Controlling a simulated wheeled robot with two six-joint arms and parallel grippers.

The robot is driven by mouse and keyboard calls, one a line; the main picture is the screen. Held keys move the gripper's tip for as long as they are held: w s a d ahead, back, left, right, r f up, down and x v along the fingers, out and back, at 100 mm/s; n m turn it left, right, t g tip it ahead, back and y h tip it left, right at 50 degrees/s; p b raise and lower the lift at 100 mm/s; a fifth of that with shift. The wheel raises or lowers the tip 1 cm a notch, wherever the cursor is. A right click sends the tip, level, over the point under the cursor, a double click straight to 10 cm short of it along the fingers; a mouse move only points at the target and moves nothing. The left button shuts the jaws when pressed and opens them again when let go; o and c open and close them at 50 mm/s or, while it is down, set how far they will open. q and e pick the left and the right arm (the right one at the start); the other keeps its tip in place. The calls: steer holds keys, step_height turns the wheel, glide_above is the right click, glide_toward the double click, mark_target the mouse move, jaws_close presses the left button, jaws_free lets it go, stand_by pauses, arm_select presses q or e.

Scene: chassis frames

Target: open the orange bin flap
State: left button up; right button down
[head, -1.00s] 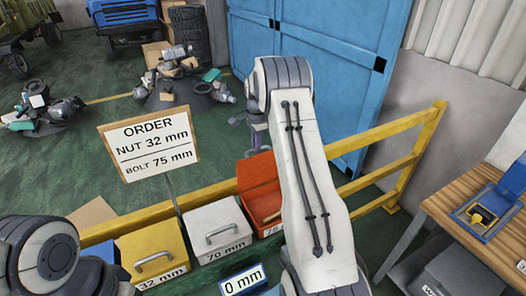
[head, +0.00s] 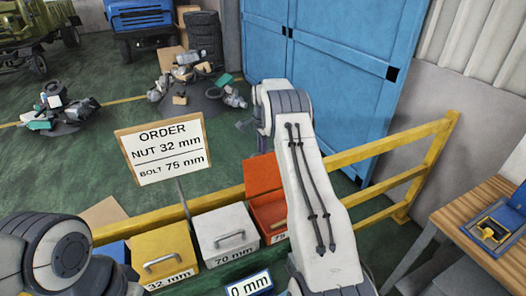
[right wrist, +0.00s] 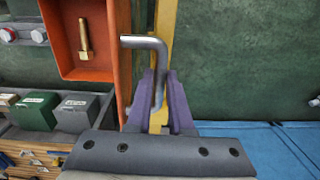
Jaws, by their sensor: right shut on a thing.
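The orange bin (head: 272,208) stands at the right end of the bin row in the head view, partly behind my right arm. Its orange flap (head: 262,173) stands raised at the back, and the inside shows. In the right wrist view the open orange bin (right wrist: 62,40) holds a brass bolt (right wrist: 86,40), and the flap (right wrist: 122,45) shows nearly edge-on. My right gripper (right wrist: 163,108), with purple fingers, is shut on the bent grey metal handle (right wrist: 145,43) beside the flap. In the head view my arm mostly hides this gripper. My left gripper is out of view.
A white 70 mm bin (head: 225,233) and a yellow 32 mm bin (head: 165,255) stand left, both closed. A yellow rail (head: 345,158) runs behind the bins. An order sign (head: 163,149) stands above them. A wooden bench (head: 470,225) is at right.

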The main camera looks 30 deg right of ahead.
steer(key=c, duration=1.2)
jaws_free()
steer(key=shift+w+a+t, duration=0.15)
steer(key=shift+w+t, duration=0.15)
steer(key=shift+w, duration=0.25)
steer(key=shift+c, duration=0.2)
steer(key=o, duration=0.4)
steer(key=shift+w+f, duration=0.1)
steer(key=shift+w, duration=0.1)
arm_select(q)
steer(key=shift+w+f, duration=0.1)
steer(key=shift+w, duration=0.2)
arm_select(e)
steer(key=shift+d, duration=0.2)
steer(key=shift+s, duration=0.1)
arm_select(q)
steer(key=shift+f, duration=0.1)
arm_select(e)
steer(key=shift+r, duration=0.2)
arm_select(q)
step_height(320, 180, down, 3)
steer(key=b, duration=0.3)
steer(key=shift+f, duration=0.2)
arm_select(e)
step_height(320, 180, up, 10)
steer(key=shift+s, duration=0.4)
